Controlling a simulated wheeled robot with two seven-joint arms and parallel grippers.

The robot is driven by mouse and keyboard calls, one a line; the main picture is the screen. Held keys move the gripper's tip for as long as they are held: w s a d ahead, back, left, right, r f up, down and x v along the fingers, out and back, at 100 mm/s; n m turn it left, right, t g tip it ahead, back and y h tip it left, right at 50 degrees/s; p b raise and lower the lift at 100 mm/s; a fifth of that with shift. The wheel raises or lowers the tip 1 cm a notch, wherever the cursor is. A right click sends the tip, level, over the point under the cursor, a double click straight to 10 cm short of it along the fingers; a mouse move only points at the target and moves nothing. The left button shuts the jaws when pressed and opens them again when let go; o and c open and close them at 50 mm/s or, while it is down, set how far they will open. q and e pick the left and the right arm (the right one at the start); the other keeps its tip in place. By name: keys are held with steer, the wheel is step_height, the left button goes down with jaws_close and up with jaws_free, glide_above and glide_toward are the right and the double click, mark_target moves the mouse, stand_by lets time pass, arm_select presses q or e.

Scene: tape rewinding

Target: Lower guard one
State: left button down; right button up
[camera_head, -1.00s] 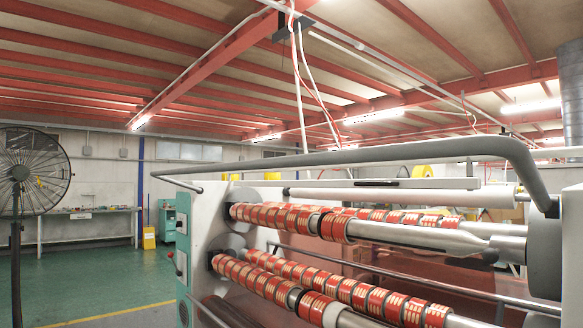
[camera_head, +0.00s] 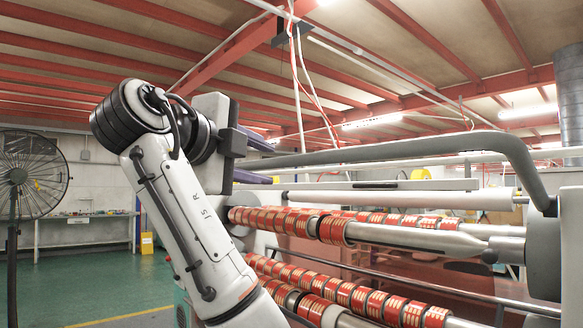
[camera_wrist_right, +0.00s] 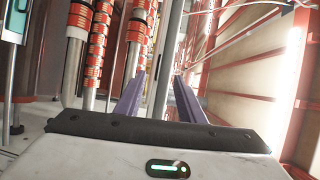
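The guard is a thick grey bar (camera_head: 400,150) running across the top of the machine, raised above the rollers and bending down at its right end to a round pivot (camera_head: 543,240). My right gripper (camera_head: 266,161) is at the left part of this bar, with one purple finger above it and one below in the head view. The fingers are spread apart in the right wrist view (camera_wrist_right: 160,80), so it is open. Whether a finger touches the bar cannot be told. My arm hides the bar's left end. My left gripper is not in view.
Below the bar are rollers carrying red tape rolls (camera_head: 335,228) and a long white roller (camera_head: 400,199). A fan (camera_head: 28,175) stands at the far left. A workbench (camera_head: 88,217) stands by the back wall. The green floor at left is clear.

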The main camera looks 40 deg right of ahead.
steer(key=shift+s+d+r+m, duration=0.15)
steer(key=shift+s+r+m, duration=0.15)
steer(key=shift+s+r, duration=0.15)
steer(key=shift+w+d+r, duration=0.1)
steer(key=shift+d, duration=0.15)
steer(key=p+x, duration=0.2)
steer(key=x, duration=0.7)
steer(key=shift+w+d, duration=0.15)
steer(key=shift+d, duration=0.15)
jaws_close()
